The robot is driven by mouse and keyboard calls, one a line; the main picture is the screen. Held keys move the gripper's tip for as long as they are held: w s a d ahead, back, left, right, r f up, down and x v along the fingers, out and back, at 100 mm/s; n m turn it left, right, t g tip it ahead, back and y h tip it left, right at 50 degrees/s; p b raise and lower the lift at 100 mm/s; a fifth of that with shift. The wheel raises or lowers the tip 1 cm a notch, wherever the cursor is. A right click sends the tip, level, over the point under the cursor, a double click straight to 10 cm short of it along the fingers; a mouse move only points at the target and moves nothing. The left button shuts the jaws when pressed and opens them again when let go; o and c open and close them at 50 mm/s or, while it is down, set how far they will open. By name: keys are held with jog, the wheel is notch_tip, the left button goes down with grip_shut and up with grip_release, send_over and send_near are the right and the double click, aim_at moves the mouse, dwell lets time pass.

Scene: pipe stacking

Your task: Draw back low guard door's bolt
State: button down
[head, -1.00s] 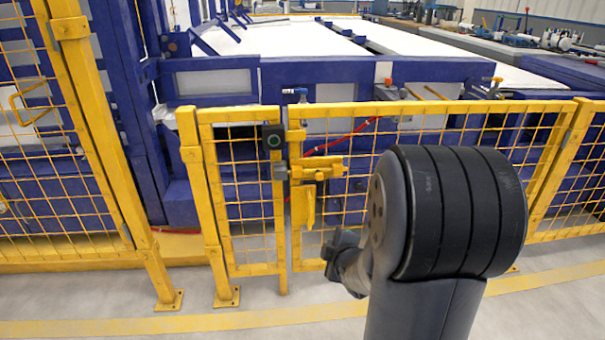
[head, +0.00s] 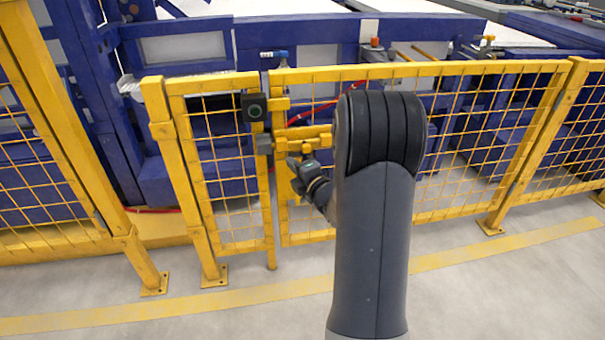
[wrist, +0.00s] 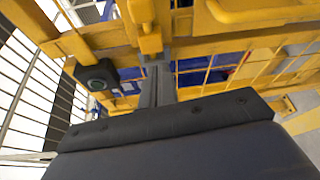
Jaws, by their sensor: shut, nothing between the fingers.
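The low guard is yellow mesh in two panels, a narrow left one (head: 262,205) and a wide right one (head: 450,69), with a thin gap between them. The yellow bolt (head: 313,131) lies level across the right panel's left edge, beside a grey block (head: 264,143) on the left panel's post. Whether its bar enters the block is too small to tell. My gripper (head: 296,164) is just below the bolt's hanging handle. In the wrist view my gripper's dark fingers (wrist: 157,68) are together and empty, close under a yellow knob-like part (wrist: 149,42); contact is unclear.
A black box with a green ring (head: 254,107) sits above the grey block, and shows in the wrist view (wrist: 96,76). Taller yellow fencing (head: 75,130) stands at left. Blue machinery (head: 190,45) fills the space behind. The floor in front is clear.

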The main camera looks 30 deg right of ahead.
aim_at(310, 151)
jog(key=shift+w+d+r+b, duration=0.1)
jog(key=shift+w+d+b, duration=0.15)
jog(key=shift+w+d, duration=0.55)
jog(key=shift+w+d+r+b, duration=0.1)
jog(key=shift+w+d+b, duration=0.1)
jog(key=shift+w+d, duration=0.6)
jog(key=shift+s+d, duration=0.2)
jog(key=shift+s, duration=0.05)
jog(key=shift+d, duration=0.1)
jog(key=shift+s+d+b, duration=0.2)
jog(key=shift+s+d, duration=0.05)
jog(key=shift+d, duration=0.55)
jog(key=shift+s+d+b, duration=0.15)
jog(key=shift+s+d, duration=0.1)
jog(key=shift+d, duration=0.5)
